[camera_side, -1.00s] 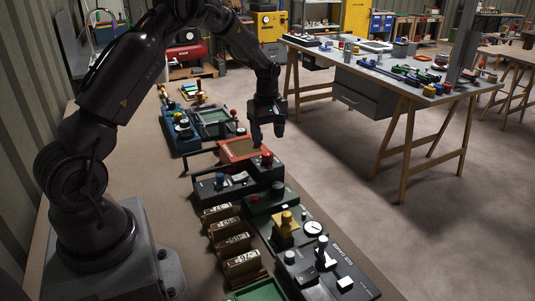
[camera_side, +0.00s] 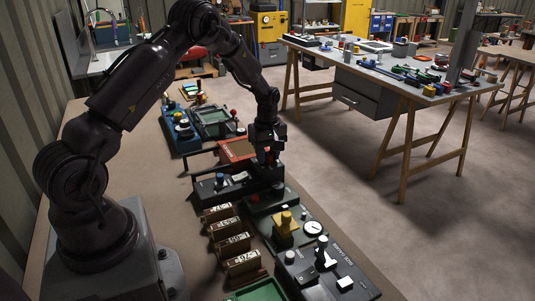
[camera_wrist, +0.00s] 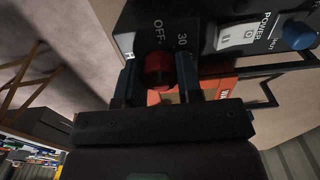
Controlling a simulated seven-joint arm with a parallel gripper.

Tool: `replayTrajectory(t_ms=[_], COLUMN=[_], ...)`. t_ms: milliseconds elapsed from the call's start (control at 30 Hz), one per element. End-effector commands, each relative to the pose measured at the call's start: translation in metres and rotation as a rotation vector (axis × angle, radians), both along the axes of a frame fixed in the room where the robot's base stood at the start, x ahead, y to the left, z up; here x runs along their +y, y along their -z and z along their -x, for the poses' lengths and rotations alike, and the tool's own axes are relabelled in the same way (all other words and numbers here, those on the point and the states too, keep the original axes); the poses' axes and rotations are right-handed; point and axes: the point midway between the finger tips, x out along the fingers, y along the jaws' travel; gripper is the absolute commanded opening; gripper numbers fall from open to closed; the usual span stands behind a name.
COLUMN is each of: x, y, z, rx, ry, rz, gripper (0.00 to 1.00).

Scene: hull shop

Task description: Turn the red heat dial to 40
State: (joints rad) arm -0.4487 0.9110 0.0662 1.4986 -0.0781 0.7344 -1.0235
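The red heat dial (camera_wrist: 159,70) is a round knob on a dark control panel (camera_wrist: 204,46), with the printed marks "OFF" and "30" beside it in the wrist view. My gripper (camera_wrist: 158,86) is over the dial, with one finger on each side of it. The fingers stand apart, with a narrow gap visible between the dial and the left finger; contact on the right side is hard to tell. In the side view my gripper (camera_side: 268,160) is down at the panel and largely hides the dial. The dial's pointer and the 40 mark cannot be made out.
A white power switch (camera_wrist: 238,37) and a blue knob (camera_wrist: 298,35) are on the same panel. An orange-red box (camera_side: 238,151) lies behind it.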

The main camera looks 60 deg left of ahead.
Motion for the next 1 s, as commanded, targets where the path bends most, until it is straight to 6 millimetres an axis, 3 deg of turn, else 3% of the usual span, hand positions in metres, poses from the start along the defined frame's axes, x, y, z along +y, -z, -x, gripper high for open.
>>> replayTrajectory(t_ms=[467, 1000], x=[0.0000, -0.0002], y=[-0.0007, -0.0011], z=[0.0001, 0.0001], rx=[0.000, 0.000], ry=[0.106, 0.584], rz=[0.000, 0.001], gripper=[0.10, 0.10])
